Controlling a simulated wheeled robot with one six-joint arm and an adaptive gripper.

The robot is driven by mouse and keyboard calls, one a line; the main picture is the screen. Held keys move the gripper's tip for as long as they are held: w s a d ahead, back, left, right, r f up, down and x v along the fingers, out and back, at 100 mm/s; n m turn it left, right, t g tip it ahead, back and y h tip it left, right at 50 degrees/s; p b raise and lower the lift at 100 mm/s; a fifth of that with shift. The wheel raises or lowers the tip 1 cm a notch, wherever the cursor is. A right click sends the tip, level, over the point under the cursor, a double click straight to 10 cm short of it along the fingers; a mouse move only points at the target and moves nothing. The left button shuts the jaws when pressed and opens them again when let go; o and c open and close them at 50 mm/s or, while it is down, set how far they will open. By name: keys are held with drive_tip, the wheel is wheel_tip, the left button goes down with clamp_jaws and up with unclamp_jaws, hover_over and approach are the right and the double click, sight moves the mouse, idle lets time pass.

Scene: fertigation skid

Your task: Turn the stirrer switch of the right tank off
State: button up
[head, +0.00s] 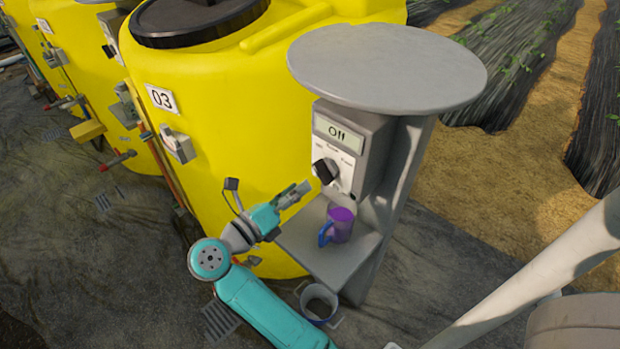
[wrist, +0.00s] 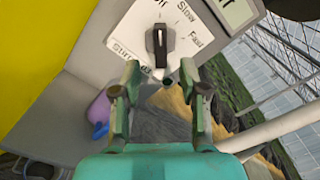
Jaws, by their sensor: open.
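The stirrer switch is a black knob (head: 325,170) on the grey control box (head: 371,140) beside the yellow tank marked 03 (head: 230,120). The box's display (head: 339,132) reads "Off". In the wrist view the knob (wrist: 160,42) sits on a white panel with labels for Off, Slow and Fast, and its bar lies roughly along the line toward the Off label. My gripper (head: 301,191) is open and empty, in front of the panel and just left of the knob in the head view. In the wrist view its two fingers (wrist: 160,88) are apart, short of the knob, with nothing between them.
A purple mug with a blue handle (head: 339,226) stands on the grey shelf (head: 350,267) under the box. A round grey top (head: 385,65) overhangs the box. A bucket (head: 318,303) stands on the ground below. A pale pole (head: 540,270) crosses the lower right.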

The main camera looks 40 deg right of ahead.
drive_tip(key=shift+s+a, duration=0.1)
drive_tip(key=shift+a, duration=2.25)
drive_tip(key=s+r+n+t+h, duration=0.2)
drive_tip(key=s+n+t, duration=1.2)
drive_tip(key=n+t, duration=0.35)
drive_tip(key=s+a+f+n+g+y, duration=0.1)
drive_tip(key=s+a+f+n+y, duration=0.3)
drive_tip(key=s+n+y, duration=0.5)
drive_tip(key=s+a+f+n+g+y, duration=0.2)
drive_tip(key=s+f+n+y, duration=0.6)
drive_tip(key=n, duration=1)
drive_tip(key=s+a+y, duration=0.1)
drive_tip(key=a+y, duration=0.1)
drive_tip(key=y, duration=0.1)
drive_tip(key=shift+s+a, duration=0.15)
drive_tip(key=shift+s, duration=0.05)
drive_tip(key=shift+f, duration=0.1)
